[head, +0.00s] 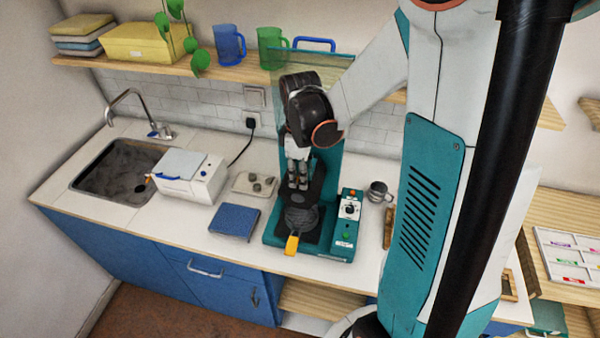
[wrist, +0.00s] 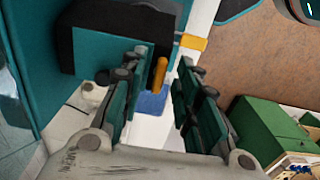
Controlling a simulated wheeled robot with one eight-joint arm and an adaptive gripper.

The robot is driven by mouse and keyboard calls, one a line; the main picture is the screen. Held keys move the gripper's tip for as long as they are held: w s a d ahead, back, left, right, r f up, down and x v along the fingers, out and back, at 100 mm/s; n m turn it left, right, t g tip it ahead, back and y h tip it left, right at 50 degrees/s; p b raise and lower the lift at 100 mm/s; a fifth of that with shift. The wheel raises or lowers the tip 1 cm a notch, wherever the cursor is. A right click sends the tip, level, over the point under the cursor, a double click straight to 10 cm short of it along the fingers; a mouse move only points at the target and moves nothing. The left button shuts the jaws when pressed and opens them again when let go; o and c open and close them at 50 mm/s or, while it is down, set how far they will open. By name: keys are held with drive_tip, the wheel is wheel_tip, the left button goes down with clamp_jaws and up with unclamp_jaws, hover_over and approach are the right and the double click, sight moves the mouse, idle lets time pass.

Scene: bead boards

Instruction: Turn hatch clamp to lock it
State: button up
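The teal bead press machine (head: 273,229) stands on the counter, with a dark round plate (head: 301,216) and a yellow-orange handle (head: 291,245) at its front. That handle seems to show in the wrist view (wrist: 192,42). An upright orange lever (wrist: 159,77) stands beside a black block (wrist: 112,50) in the wrist view; I cannot tell for certain that it is the hatch clamp. My gripper (head: 298,184) points down over the machine. In the wrist view its fingers (wrist: 160,100) are apart with the orange lever seen between them, and no contact is visible.
A control box (head: 346,222) with knobs adjoins the machine on the right. A blue pad (head: 235,220), a small tray (head: 255,184) and a white box (head: 190,178) lie to the left. A grey mug (head: 378,191) stands to the right. A shelf runs above.

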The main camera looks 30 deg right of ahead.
clamp_jaws()
drive_tip(key=shift+m, duration=0.3)
drive_tip(key=m+b, duration=0.1)
drive_tip(key=m, duration=0.1)
drive_tip(key=shift+m+b, duration=0.3)
drive_tip(key=shift+m, duration=0.1)
drive_tip(key=m+b, duration=0.1)
drive_tip(key=m, duration=0.2)
drive_tip(key=shift+a+m, duration=0.1)
drive_tip(key=shift+m, duration=0.2)
drive_tip(key=m+b, duration=0.1)
drive_tip(key=m, duration=0.4)
drive_tip(key=shift+a+b, duration=0.1)
drive_tip(key=shift+b, duration=0.3)
drive_tip(key=m+b, duration=0.1)
drive_tip(key=m, duration=0.4)
drive_tip(key=shift+a+m, duration=0.1)
drive_tip(key=shift+m, duration=0.3)
unclamp_jaws()
